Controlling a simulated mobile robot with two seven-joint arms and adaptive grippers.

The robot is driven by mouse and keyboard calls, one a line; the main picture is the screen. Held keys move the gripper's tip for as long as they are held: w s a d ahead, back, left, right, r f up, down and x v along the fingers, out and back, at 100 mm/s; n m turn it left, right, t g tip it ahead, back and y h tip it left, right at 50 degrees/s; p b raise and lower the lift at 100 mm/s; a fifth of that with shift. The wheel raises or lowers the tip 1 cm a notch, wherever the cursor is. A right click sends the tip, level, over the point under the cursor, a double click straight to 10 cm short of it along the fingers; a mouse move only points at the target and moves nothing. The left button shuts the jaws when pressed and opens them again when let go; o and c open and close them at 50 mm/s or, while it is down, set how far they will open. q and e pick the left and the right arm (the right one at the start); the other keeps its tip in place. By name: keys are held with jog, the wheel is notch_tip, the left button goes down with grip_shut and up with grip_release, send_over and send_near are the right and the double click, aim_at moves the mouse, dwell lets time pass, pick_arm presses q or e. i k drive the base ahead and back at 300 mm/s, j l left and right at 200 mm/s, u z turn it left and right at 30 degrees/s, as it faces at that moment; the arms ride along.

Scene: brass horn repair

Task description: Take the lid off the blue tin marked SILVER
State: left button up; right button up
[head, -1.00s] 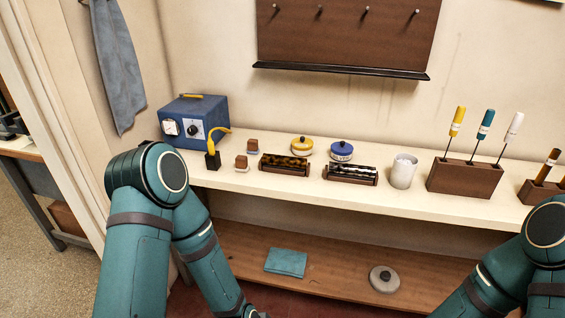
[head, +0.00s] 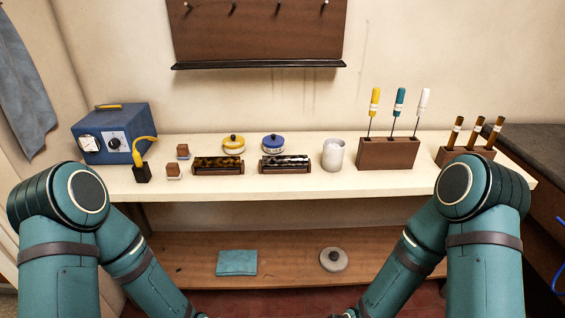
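A blue tin (head: 273,144) with a dark round knob on its blue lid stands on the white shelf (head: 312,181), toward the back. The lid sits on the tin. The tin has a white label whose lettering is too small to read. Both my arms show in the lower part of the head view, the left arm (head: 70,230) at left and the right arm (head: 480,230) at right. Their forearms reach down and inward past the bottom edge. Neither gripper's fingers show.
A yellow tin (head: 233,144) stands just left of the blue one. Dark trays (head: 286,165) (head: 218,167) lie in front. A white cup (head: 333,154) and a screwdriver block (head: 387,154) stand to the right. A blue device (head: 114,133) is at left. A grey lid-like disc (head: 333,259) and teal cloth (head: 237,263) lie below.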

aim_at(273, 140)
jog(key=i+j, duration=0.75)
jog(key=l+u, duration=0.25)
